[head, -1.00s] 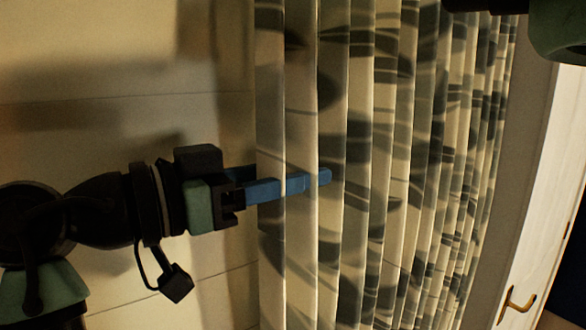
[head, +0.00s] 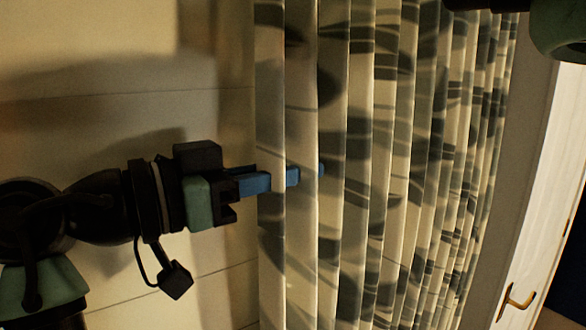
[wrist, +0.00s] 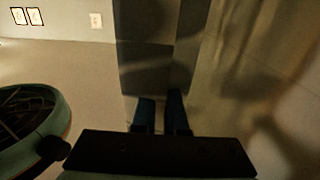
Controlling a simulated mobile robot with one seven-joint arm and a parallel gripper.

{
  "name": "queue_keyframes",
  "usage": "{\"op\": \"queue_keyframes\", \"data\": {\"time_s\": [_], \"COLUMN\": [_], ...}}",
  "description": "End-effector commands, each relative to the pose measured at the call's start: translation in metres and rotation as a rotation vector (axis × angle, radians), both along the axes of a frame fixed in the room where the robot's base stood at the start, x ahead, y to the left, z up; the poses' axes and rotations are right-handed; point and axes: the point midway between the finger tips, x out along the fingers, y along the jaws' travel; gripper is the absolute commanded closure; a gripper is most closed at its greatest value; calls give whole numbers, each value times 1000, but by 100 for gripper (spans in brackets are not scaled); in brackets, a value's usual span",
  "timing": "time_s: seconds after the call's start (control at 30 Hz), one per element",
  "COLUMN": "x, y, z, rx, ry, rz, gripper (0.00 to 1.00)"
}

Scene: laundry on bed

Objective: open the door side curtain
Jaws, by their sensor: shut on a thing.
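The patterned curtain (head: 388,180), cream with dark grey leaf shapes, hangs in pleats from the middle to the right of the head view. My gripper (head: 308,172) is at its left edge, with blue fingers shut on the curtain fabric. Folds hide parts of the fingers, and a blue tip shows between pleats. In the wrist view the two blue fingers (wrist: 159,108) are close together with the curtain edge (wrist: 148,70) in front of them.
A white door (head: 545,220) with a brass handle (head: 517,299) stands right of the curtain. A pale wall (head: 110,110) is at the left. Wall plates (wrist: 96,20) show at the upper left of the wrist view.

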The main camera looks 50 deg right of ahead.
Motion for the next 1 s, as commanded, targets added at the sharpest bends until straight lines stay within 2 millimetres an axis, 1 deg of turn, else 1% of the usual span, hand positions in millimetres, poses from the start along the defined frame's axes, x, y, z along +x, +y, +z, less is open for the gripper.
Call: {"op": "queue_keyframes", "data": {"time_s": [0.73,0.87,0.97,1.0], "x": [0,-3,-7,-9], "y": [-1,-10,-26,-34], "z": [1,0,-1,-1], "rx": [-2,-1,-3,-3], "ry": [-1,-2,-2,-2], "rz": [1,-1,-3,-3], "gripper": [100,100,100,100]}}
